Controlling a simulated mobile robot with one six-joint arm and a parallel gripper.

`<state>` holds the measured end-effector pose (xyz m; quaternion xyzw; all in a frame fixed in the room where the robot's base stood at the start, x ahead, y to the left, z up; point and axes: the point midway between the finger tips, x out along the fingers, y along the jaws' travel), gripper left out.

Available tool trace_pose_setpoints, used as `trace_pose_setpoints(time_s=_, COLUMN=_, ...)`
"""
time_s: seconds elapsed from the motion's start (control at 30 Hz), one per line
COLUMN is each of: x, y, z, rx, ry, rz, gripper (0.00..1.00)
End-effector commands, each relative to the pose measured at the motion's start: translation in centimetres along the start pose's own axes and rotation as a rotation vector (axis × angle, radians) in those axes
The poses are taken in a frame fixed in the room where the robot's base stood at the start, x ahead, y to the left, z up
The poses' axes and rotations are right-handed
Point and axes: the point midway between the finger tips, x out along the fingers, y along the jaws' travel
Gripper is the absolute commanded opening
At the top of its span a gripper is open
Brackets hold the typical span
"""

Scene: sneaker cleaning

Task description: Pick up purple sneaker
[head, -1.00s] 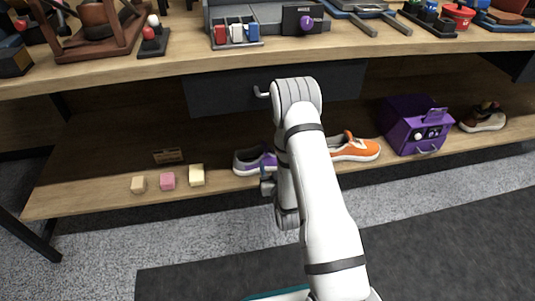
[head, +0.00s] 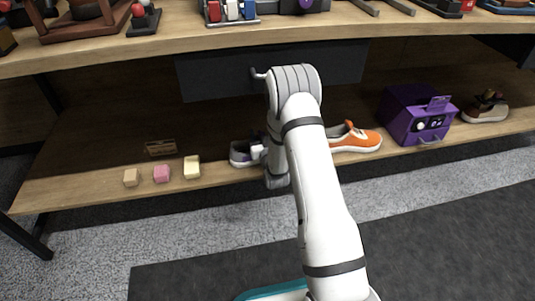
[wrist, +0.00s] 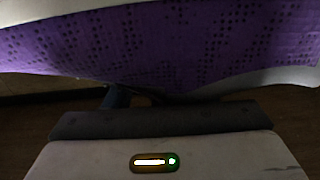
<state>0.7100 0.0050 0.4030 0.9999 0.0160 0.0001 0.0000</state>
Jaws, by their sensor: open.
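The purple sneaker (head: 240,155) sits on the lower shelf (head: 90,192), left of the orange sneaker. My gripper (head: 258,153) is open and right at the sneaker. It is mostly hidden by my own arm in the head view. Its fingertips are hard to make out in the wrist view, and I cannot tell whether they touch the sneaker.
The orange sneaker (head: 362,141), a purple box (head: 420,115) and a brown sneaker (head: 487,111) stand to the right. Tan, pink (head: 162,174) and cream (head: 192,167) blocks and a small wooden crate (head: 160,147) are left. The upper tabletop (head: 190,50) and a grey drawer front (head: 215,75) overhang the shelf.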

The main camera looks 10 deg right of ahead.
Motion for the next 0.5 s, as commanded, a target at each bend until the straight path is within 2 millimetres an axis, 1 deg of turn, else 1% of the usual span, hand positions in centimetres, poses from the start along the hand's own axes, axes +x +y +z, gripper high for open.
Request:
trace_pose_setpoints(time_s=0.17, x=0.02, y=0.03, z=-0.05, rx=0.0, ry=0.0, rz=0.0, gripper=0.51)
trace_pose_setpoints(time_s=0.2, x=0.01, y=0.03, z=-0.05, rx=0.0, ry=-0.001, rz=0.001, gripper=0.49)
trace_pose_setpoints(time_s=0.5, x=-0.02, y=0.08, z=-0.03, rx=0.0, ry=-0.001, rz=0.001, gripper=0.24)
